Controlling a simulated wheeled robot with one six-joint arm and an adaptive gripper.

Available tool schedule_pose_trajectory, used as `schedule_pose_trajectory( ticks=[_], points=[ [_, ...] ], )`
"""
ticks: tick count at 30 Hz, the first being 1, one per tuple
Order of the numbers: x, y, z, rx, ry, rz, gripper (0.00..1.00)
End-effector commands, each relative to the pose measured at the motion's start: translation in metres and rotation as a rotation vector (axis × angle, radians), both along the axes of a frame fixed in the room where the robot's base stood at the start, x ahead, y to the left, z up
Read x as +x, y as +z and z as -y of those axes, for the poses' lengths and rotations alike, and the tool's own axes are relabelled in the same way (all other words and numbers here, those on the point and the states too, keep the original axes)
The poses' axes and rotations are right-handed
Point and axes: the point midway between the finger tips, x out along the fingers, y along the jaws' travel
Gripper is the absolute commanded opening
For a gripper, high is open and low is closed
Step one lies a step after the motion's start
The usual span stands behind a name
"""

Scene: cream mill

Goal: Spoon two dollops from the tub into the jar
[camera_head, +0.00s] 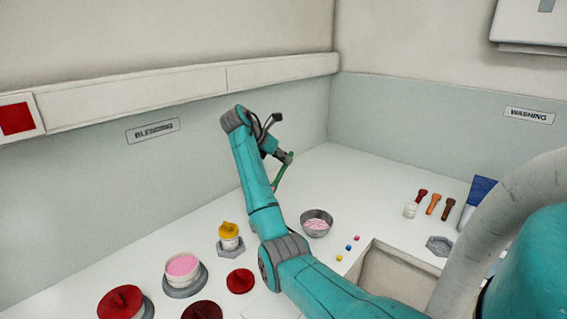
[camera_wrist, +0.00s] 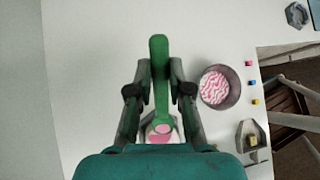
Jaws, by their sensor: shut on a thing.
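My gripper (camera_head: 286,158) is raised above the back of the counter, near the wall, and is shut on a green spoon (camera_wrist: 159,75). The spoon (camera_head: 279,176) hangs tilted. Pink shows at its lower end in the wrist view; I cannot tell whether it is on the spoon or below it. A white tub of pink cream (camera_head: 182,266) stands open on a grey base at the front left. A small pale jar (camera_head: 229,243) with a yellow top stands on a grey hexagonal base. Another small whitish container (camera_head: 410,210) stands at the right; I cannot tell which is the jar.
A metal bowl (camera_head: 316,229) with pink-and-white contents stands right of my arm, with small coloured cubes (camera_head: 349,247) beside it. Red lids (camera_head: 240,281) lie at the front. An empty hexagonal base (camera_head: 439,246) and coloured-handled tools (camera_head: 434,203) are at the right, beyond a recess (camera_head: 385,275).

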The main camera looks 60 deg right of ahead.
Motion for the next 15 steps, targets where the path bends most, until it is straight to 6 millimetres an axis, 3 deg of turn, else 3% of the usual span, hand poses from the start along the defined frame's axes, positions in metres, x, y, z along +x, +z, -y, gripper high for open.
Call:
schedule_pose_trajectory(
  ticks=[15],
  points=[
    [0.000,0.031,0.000,0.000,0.000,0.000,0.00]
  ],
)
